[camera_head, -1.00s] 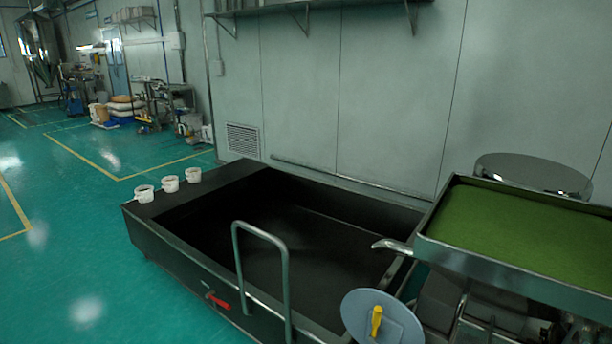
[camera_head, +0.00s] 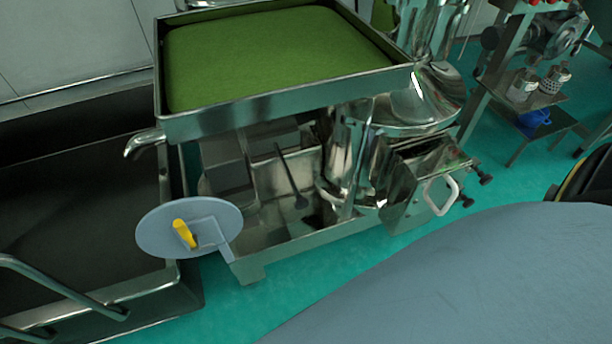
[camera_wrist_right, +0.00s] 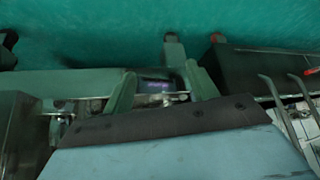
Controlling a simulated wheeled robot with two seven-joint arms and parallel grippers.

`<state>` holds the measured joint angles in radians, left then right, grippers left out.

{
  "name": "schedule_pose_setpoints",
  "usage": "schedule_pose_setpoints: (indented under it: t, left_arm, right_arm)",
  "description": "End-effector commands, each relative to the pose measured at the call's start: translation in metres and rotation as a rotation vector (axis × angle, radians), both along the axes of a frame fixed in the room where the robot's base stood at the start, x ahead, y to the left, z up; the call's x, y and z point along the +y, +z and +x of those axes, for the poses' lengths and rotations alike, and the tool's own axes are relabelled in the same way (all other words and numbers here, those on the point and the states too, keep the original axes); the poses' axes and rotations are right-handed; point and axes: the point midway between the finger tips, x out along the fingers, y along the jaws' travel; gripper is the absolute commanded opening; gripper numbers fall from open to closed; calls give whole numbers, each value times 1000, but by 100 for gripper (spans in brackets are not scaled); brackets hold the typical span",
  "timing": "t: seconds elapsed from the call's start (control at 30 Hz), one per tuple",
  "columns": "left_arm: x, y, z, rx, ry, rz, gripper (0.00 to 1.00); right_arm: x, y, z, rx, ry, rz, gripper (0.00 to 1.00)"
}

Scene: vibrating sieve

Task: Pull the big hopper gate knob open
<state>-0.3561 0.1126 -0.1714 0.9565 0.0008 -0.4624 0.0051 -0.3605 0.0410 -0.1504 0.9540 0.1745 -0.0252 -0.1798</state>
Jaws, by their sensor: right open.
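In the head view, a steel machine carries a wide tray of green powder (camera_head: 280,50). I cannot tell which of these is the big hopper gate knob. My right gripper (camera_wrist_right: 160,76) shows in the right wrist view, fingers apart, with no object held between them. My left gripper is not in view.
A dark open trough (camera_head: 80,200) stands left of the machine, with a metal rail (camera_head: 60,285) at its front. A steel rack (camera_head: 540,100) with cups and a blue container stands at the right. Green floor (camera_head: 380,260) shows in front of the machine.

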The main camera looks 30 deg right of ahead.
Motion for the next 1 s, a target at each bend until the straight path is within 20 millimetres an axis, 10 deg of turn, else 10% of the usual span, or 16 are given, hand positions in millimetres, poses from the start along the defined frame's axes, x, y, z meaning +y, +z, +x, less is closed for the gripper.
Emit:
schedule_pose_setpoints:
  t: [0.1, 0.3, 0.6, 1.0]
  left_arm:
    - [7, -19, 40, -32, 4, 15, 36]
    - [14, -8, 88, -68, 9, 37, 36]
    - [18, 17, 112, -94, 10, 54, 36]
    - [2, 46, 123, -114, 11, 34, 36]
  right_arm:
    - [6, 15, 71, -283, -69, 30, 58]
    - [-19, 89, 145, -697, -215, 10, 58]
    - [-55, 165, 167, -992, -362, -49, 58]
    - [-71, 172, 223, -1016, -374, -52, 58]
